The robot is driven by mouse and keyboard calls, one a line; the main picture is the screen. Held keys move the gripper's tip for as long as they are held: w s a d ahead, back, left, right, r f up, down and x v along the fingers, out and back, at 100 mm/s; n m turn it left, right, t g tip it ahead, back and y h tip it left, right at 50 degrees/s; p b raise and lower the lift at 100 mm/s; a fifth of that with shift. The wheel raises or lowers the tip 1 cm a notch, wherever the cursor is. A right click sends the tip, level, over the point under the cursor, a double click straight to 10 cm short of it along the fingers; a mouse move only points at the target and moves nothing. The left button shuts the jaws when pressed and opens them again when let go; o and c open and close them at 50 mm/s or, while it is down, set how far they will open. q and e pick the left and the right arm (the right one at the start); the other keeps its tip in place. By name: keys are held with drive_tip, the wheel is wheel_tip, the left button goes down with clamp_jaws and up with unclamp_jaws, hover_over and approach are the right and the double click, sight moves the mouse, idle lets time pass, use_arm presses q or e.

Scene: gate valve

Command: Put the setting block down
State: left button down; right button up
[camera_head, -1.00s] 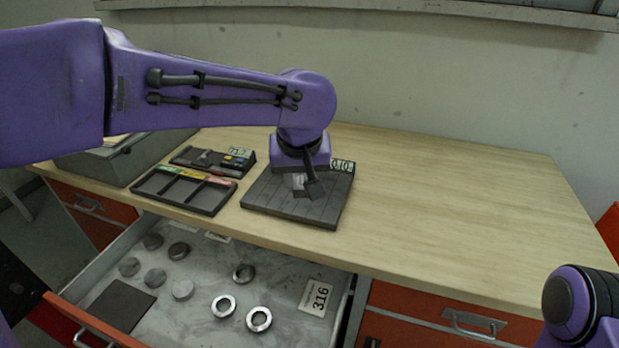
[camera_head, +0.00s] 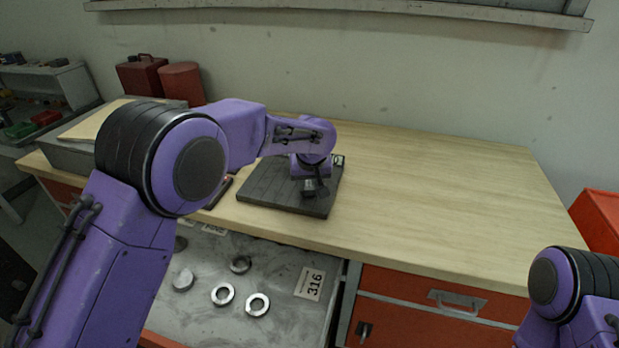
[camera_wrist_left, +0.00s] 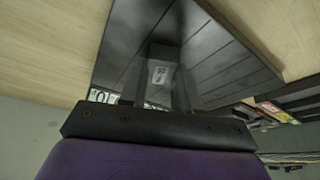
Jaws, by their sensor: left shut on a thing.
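The setting block (camera_wrist_left: 163,62) is a small dark grey block with a pale label. It sits between the two fingers of my left gripper (camera_wrist_left: 156,88) in the left wrist view. In the head view my left gripper (camera_head: 310,186) points down over the dark grooved plate (camera_head: 270,190) on the bench. The plate also shows behind the block in the left wrist view (camera_wrist_left: 215,60). I cannot tell whether the block touches the plate. My right arm shows at the lower right, but its gripper is out of view.
The wooden bench top (camera_head: 430,190) is clear right of the plate. My left arm hides most of the trays left of the plate. A red bin (camera_head: 598,225) stands at right.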

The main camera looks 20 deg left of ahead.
use_arm(q)
drive_tip(key=shift+w+a+f, duration=0.1)
drive_tip(key=shift+w+f, duration=0.05)
drive_tip(key=shift+w, duration=0.05)
drive_tip(key=c, duration=1.2)
unclamp_jaws()
drive_tip(key=o, duration=0.4)
drive_tip(key=shift+s, duration=0.2)
